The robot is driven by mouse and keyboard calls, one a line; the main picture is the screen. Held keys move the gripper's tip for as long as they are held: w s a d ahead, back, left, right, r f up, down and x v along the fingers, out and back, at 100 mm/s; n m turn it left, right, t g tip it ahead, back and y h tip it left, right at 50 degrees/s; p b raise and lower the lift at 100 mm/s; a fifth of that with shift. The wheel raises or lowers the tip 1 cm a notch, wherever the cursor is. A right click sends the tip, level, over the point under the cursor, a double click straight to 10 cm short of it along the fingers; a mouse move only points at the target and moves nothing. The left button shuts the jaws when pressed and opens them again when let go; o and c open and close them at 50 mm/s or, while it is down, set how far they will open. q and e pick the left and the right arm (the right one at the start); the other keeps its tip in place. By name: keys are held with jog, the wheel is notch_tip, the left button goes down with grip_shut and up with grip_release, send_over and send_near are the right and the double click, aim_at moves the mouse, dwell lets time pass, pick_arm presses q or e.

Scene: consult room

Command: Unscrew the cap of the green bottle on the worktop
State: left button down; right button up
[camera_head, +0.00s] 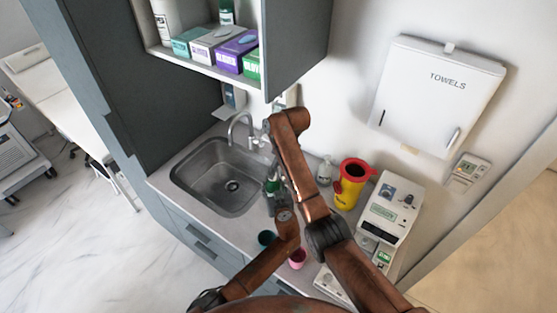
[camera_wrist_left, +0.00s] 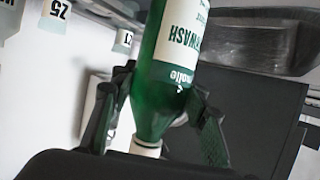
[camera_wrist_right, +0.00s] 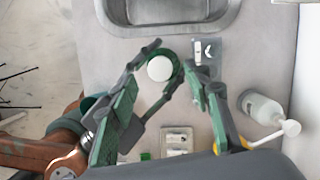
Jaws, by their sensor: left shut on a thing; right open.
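The green bottle (camera_wrist_left: 180,55) has a white label and a white cap (camera_wrist_left: 145,147). My left gripper (camera_wrist_left: 160,88) is shut on it, with one finger on each side just above the cap end as that view shows it. In the head view the bottle (camera_head: 272,184) is by the sink's right edge, partly hidden by my arms. In the right wrist view I look down on the white cap (camera_wrist_right: 160,68). My right gripper (camera_wrist_right: 167,66) is open, with its fingers on either side of the cap. Whether they touch it I cannot tell.
The sink (camera_head: 228,182) with its tap is to the left. A soap bottle (camera_wrist_right: 262,106), a yellow and red bin (camera_head: 351,183), a white device (camera_head: 391,208), a pink cup (camera_head: 297,258) and a teal cup (camera_head: 266,238) stand around. An open shelf (camera_head: 205,68) hangs above.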

jog(key=shift+x, duration=1.65)
jog(key=shift+c, duration=0.4)
grip_shut()
jog(key=n+g, duration=0.1)
jog(key=n, duration=0.3)
jog(key=shift+w+r+n, duration=0.1)
jog(key=shift+w+n, duration=0.05)
jog(key=shift+n, duration=0.25)
jog(key=shift+n+g, duration=0.4)
jog(key=shift+n, duration=0.5)
grip_release()
